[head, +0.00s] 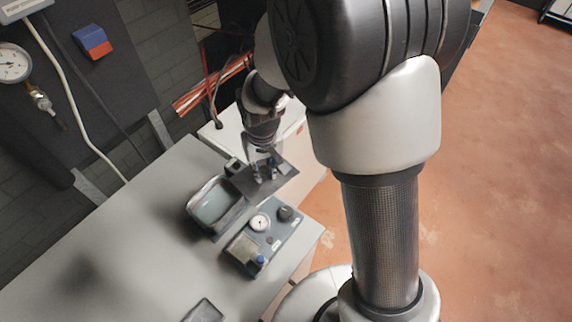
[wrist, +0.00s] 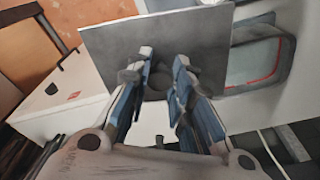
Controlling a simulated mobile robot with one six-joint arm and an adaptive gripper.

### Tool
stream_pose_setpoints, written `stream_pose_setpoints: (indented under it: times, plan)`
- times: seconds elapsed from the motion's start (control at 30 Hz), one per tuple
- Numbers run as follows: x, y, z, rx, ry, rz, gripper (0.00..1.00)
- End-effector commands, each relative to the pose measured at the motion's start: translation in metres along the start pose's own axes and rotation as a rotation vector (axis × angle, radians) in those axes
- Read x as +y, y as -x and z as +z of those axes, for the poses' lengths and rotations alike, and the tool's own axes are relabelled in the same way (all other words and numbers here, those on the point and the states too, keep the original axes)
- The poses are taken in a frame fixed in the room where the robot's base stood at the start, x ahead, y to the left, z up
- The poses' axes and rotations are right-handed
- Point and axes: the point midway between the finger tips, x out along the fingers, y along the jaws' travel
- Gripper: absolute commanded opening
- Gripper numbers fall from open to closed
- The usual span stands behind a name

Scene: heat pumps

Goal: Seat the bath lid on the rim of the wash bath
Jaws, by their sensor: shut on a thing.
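The bath lid (head: 284,182) is a flat grey plate with a dark knob in its middle. My gripper (head: 264,170) is shut on that knob and holds the lid roughly level. The wash bath (head: 199,221), a grey rectangular basin with a pale greenish inside, stands on the bench left of the lid. In the wrist view, my gripper (wrist: 160,72) pinches the knob, and the lid (wrist: 110,48) fills the upper middle. The bath (wrist: 285,62) is partly visible on the right, its near side hidden by the lid. The lid's height above the bench is hard to judge.
A control box (head: 250,252) with a round gauge and knobs stands on the bench (head: 130,235) below the lid in the head view. A small dark tray (head: 203,311) lies near the bottom edge. A white box (head: 228,135) is behind the gripper. The bench's left part is clear.

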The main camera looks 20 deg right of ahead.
Motion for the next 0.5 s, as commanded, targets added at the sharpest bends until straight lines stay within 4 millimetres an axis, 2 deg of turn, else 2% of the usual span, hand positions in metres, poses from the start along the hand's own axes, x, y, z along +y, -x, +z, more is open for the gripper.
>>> stream_pose_setpoints:
  times: [0.03, 0.3, 0.4, 0.5]
  plan:
    - [-0.020, 0.003, -0.003, 0.000, 0.030, -0.004, 0.00]
    - [-0.102, 0.007, -0.008, -0.001, 0.121, -0.015, 0.00]
    - [-0.123, 0.008, -0.006, 0.000, 0.144, -0.017, 0.00]
    - [-0.137, 0.009, -0.005, 0.000, 0.158, -0.018, 0.00]
